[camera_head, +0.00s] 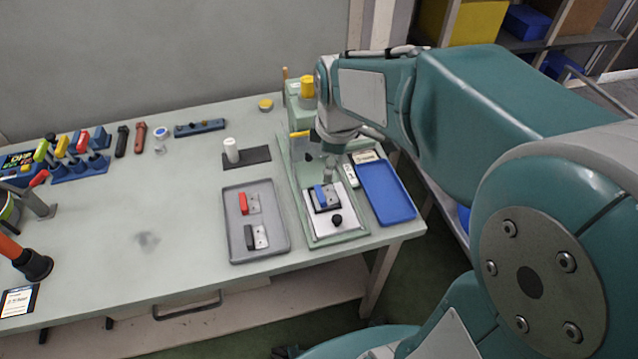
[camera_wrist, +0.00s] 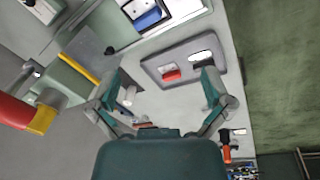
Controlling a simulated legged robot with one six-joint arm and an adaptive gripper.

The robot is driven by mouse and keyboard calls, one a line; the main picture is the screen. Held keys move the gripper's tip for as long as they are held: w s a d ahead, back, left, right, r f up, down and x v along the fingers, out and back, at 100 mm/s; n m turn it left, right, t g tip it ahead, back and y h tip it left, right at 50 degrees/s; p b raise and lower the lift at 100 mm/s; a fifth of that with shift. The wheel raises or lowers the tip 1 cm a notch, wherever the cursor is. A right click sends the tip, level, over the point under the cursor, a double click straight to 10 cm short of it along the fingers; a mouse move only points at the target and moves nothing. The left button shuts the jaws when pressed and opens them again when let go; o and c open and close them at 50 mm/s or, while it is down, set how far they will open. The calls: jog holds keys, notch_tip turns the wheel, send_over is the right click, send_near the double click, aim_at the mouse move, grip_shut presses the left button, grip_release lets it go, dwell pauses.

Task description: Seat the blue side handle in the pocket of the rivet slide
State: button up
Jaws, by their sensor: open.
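The blue side handle (camera_head: 321,195) lies in the dark-edged pocket on the pale plate of the rivet slide (camera_head: 322,224). It also shows at the top of the wrist view (camera_wrist: 148,19), in the slide's pocket (camera_wrist: 133,8). How deeply it sits is too small to tell. My gripper (camera_wrist: 162,76) is open, with its two fingers wide apart and nothing visible between them in its grasp. It is apart from the blue handle. In the head view my wrist hangs over the rear of the rivet machine, and the fingers are not clearly visible.
A grey tray (camera_head: 232,206) left of the slide holds a red handle (camera_head: 243,203) and a black handle (camera_head: 249,237). A blue tray (camera_head: 387,196) lies to the right. A black knob (camera_head: 337,220) stands on the slide's front. The table's left middle is mostly clear.

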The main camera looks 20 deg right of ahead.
aim_at(322, 192)
jog(key=w+f+n, duration=0.2)
jog(key=f, duration=0.4)
jog(key=w+f+n+g, duration=0.1)
jog(key=w+f+n, duration=0.1)
jog(key=f, duration=0.4)
jog(key=w+f+n, duration=0.1)
jog(key=w+f, duration=0.1)
jog(key=f, duration=0.3)
jog(key=shift+w+f+n+g, duration=0.15)
jog(key=shift+f+n+g, duration=0.25)
jog(key=c, duration=1)
jog(key=shift+r, duration=0.15)
